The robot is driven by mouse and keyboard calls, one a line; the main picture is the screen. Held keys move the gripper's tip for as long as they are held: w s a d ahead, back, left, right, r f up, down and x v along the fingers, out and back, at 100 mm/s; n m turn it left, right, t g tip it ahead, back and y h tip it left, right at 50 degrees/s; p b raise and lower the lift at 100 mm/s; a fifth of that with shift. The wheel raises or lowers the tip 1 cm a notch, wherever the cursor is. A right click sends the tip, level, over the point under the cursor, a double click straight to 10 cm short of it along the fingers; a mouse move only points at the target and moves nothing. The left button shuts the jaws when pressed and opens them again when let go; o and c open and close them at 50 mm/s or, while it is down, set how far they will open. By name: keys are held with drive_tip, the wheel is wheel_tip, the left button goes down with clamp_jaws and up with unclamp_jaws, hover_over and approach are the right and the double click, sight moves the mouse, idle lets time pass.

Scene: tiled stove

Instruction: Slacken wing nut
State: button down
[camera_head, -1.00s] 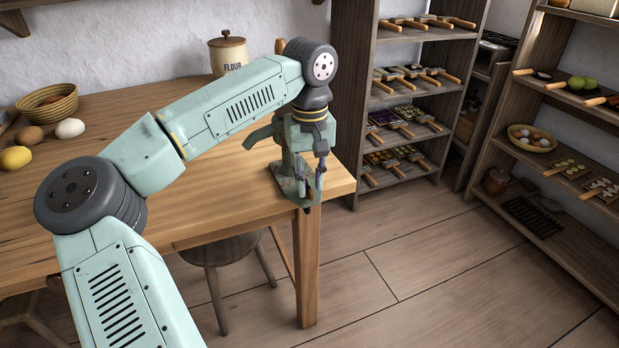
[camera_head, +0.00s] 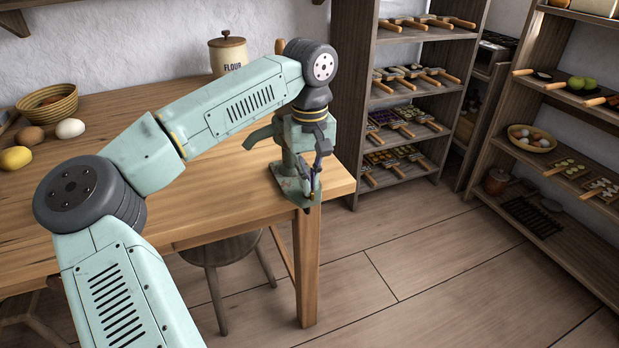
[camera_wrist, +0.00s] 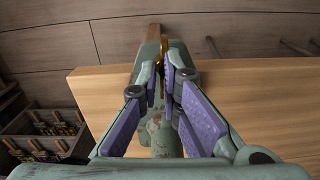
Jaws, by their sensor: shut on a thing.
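A worn green cast-metal device (camera_head: 286,184) stands at the right corner of the wooden table (camera_head: 200,205). In the wrist view its chipped green body (camera_wrist: 160,130) runs away from the camera past the table edge. The brass wing nut (camera_wrist: 161,52) shows as a thin upright piece at the fingertips. My gripper (camera_head: 314,184) is at the near side of the device, at the table corner. In the wrist view its purple-padded fingers (camera_wrist: 167,76) are closed on the wing nut, partly hiding it. The nut is too small to make out in the head view.
A flour canister (camera_head: 228,54), a basket (camera_head: 47,102), eggs and a lemon (camera_head: 16,158) are on the table. A stool (camera_head: 222,255) stands under it. Shelves with trays (camera_head: 400,125) stand behind and to the right. The floor (camera_head: 420,270) in front is open.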

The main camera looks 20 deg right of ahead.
drive_tip(key=n, duration=0.3)
drive_tip(key=shift+w+r+n, duration=0.1)
drive_tip(key=shift+n, duration=0.3)
drive_tip(key=n, duration=0.3)
drive_tip(key=shift+n+p, duration=0.3)
drive_tip(key=shift+n, duration=0.1)
drive_tip(key=n, duration=0.7)
drive_tip(key=shift+w+a, duration=0.1)
drive_tip(key=shift+a, duration=0.05)
drive_tip(key=n, duration=0.3)
drive_tip(key=shift+n, duration=0.4)
drive_tip(key=n+b, duration=0.1)
drive_tip(key=n, duration=0.2)
drive_tip(key=shift+a+n, duration=0.15)
drive_tip(key=shift+n, duration=0.15)
drive_tip(key=n+b, duration=0.1)
drive_tip(key=n, duration=0.5)
drive_tip(key=shift+n, duration=0.4)
